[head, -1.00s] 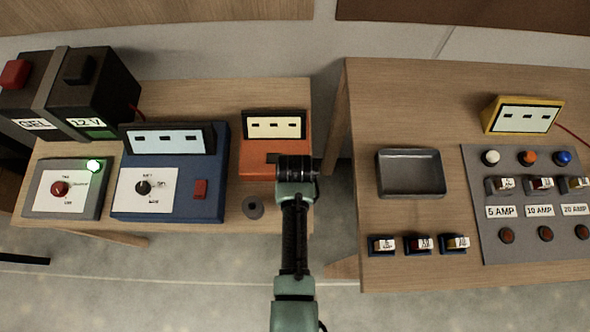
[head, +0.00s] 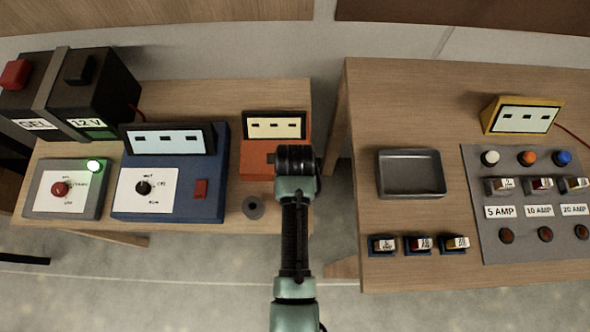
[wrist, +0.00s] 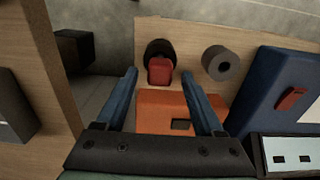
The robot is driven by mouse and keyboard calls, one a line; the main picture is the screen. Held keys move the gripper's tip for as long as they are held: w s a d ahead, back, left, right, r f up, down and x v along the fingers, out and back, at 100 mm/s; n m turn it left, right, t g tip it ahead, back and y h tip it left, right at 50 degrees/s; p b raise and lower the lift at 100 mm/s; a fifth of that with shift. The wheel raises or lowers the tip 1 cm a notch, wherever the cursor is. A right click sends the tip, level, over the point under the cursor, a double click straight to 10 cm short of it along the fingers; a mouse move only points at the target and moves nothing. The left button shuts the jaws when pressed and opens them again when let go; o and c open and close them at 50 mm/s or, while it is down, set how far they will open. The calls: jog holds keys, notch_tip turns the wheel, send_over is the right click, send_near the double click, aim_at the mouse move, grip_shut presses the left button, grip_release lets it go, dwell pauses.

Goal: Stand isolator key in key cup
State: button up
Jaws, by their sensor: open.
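The isolator key, a red block (wrist: 160,71), shows in the wrist view just beyond my fingertips and between their lines. A dark round thing (wrist: 159,47), apparently the key cup, is right behind and around it; I cannot tell for sure whether the key stands in it. My gripper (wrist: 160,76) is open, with a finger on each side and clear of the red block. In the head view my arm hides the key, the dark round thing and the fingers. A grey cylinder with a dark hole (wrist: 221,63) stands beside them, also in the head view (head: 253,207).
An orange box with a display (head: 268,158) is beneath my gripper. A blue box (head: 203,165) and a grey switch box (head: 95,205) stand to its left. A gap separates this table from the right table, which holds a metal tray (head: 409,194) and a fuse panel (head: 475,220).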

notch_tip(320, 180, up, 8)
jog(key=w+r+t, duration=0.6)
jog(key=w+r, duration=0.3)
jog(key=r, duration=0.5)
jog(key=w+r+t, duration=0.7)
jog(key=w+r, duration=0.3)
jog(key=r, duration=0.5)
jog(key=s+r+t, duration=0.2)
jog(key=r+t, duration=0.2)
jog(key=r, duration=0.8)
jog(key=s+r+t, duration=0.2)
jog(key=r+t, duration=0.2)
jog(key=r, duration=0.8)
jog(key=s+r+t, duration=0.6)
jog(key=s+r, duration=0.5)
jog(key=r, duration=0.3)
jog(key=shift+f, duration=0.15)
